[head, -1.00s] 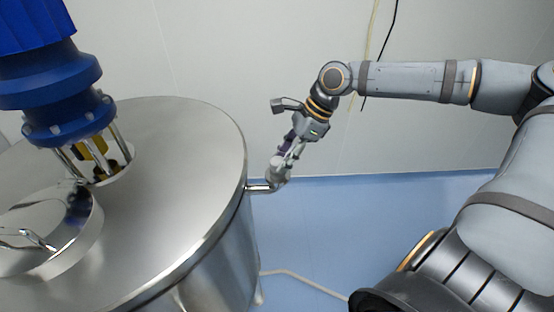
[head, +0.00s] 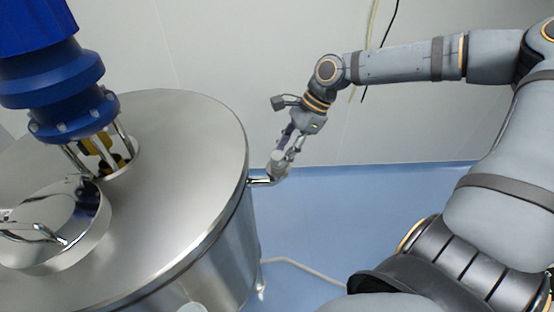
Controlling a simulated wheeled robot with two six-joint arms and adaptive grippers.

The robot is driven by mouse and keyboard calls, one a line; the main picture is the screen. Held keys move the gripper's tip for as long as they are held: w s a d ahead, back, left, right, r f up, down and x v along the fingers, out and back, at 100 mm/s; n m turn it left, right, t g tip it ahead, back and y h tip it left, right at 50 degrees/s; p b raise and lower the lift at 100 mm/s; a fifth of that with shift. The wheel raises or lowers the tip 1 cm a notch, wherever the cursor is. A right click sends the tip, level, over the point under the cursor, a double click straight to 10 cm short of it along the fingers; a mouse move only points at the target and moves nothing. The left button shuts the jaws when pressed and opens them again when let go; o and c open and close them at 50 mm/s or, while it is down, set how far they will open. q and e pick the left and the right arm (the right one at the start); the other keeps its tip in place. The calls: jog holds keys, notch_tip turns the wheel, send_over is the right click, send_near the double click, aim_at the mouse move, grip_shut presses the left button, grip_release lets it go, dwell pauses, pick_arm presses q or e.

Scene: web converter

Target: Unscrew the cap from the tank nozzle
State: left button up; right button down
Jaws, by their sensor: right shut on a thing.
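The steel tank (head: 185,190) stands at the left of the head view. Its nozzle (head: 262,181) sticks out to the right from the tank's side, just below the lid's rim. The cap (head: 279,163) is a small pale grey piece at the nozzle's outer end. My right gripper (head: 285,153) comes down from above and is shut on the cap, which its fingers partly hide. I cannot tell whether the cap is touching the nozzle or how far it is turned. My left gripper is not in view.
A blue motor (head: 65,95) stands on the tank lid, beside a round hatch (head: 55,235) with a handle. A pale hose (head: 305,268) lies on the blue floor (head: 350,215). The space right of the nozzle is clear up to my right arm.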

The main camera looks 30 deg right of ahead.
jog(key=shift+w+d+f+n+g, duration=0.15)
jog(key=shift+n+g, duration=0.35)
jog(key=shift+n, duration=0.5)
jog(key=shift+n+b, duration=0.3)
jog(key=shift+n, duration=0.2)
jog(key=c, duration=1)
grip_release()
